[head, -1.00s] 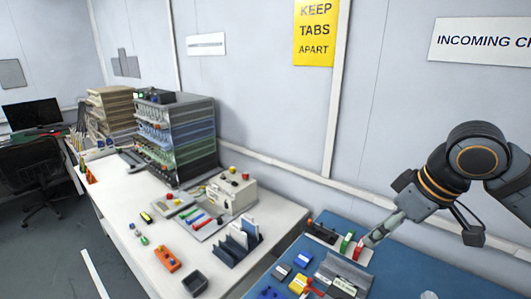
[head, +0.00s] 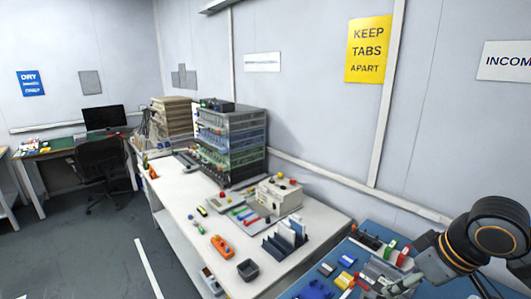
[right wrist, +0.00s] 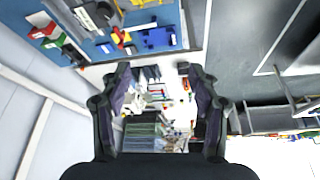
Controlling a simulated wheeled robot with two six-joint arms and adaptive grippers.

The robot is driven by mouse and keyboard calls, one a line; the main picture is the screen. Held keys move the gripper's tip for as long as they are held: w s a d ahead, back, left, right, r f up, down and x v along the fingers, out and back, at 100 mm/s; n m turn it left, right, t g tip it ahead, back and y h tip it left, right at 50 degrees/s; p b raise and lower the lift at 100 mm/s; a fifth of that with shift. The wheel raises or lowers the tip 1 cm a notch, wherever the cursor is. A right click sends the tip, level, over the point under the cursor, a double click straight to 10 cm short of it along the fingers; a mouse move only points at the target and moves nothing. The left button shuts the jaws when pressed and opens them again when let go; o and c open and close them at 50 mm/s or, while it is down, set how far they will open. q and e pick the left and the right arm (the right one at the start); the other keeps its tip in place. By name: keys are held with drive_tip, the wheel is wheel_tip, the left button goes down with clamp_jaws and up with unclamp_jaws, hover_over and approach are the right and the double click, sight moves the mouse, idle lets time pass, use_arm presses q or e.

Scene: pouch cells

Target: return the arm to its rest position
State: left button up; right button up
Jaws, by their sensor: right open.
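My right arm comes in at the lower right of the head view, with its gripper (head: 402,284) low over the blue bench mat, near the bottom edge. In the right wrist view the two dark fingers of that gripper (right wrist: 158,72) stand wide apart, with nothing held between them. Between the fingers the white bench and the rack of cells show at a distance. My left arm and gripper are not in view.
The blue mat (head: 310,291) holds red and green blocks, blue and yellow pieces and a grey fixture close to the right gripper. The white bench (head: 185,205) carries an orange tool (head: 222,246), a dark bin (head: 247,269) and a tall rack (head: 232,143). Walls stand behind.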

drive_tip(key=s+a+f+m, duration=0.1)
drive_tip(key=a+f, duration=0.2)
drive_tip(key=f, duration=0.5)
drive_tip(key=s+a+f, duration=0.1)
drive_tip(key=a+f, duration=0.1)
drive_tip(key=f, duration=0.6)
drive_tip(key=s+f+m+h, duration=0.3)
drive_tip(key=s+f+m, duration=0.1)
drive_tip(key=s+f, duration=0.65)
drive_tip(key=s+d+f+g, duration=0.1)
drive_tip(key=d+f, duration=0.1)
drive_tip(key=f, duration=1.1)
drive_tip(key=s+d+f+g, duration=0.1)
drive_tip(key=s+d+f, duration=0.1)
drive_tip(key=f, duration=1.1)
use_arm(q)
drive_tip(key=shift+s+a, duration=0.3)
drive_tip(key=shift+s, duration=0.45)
use_arm(e)
drive_tip(key=s+f, duration=1.6)
drive_tip(key=s, duration=0.2)
drive_tip(key=shift+d+g, duration=0.4)
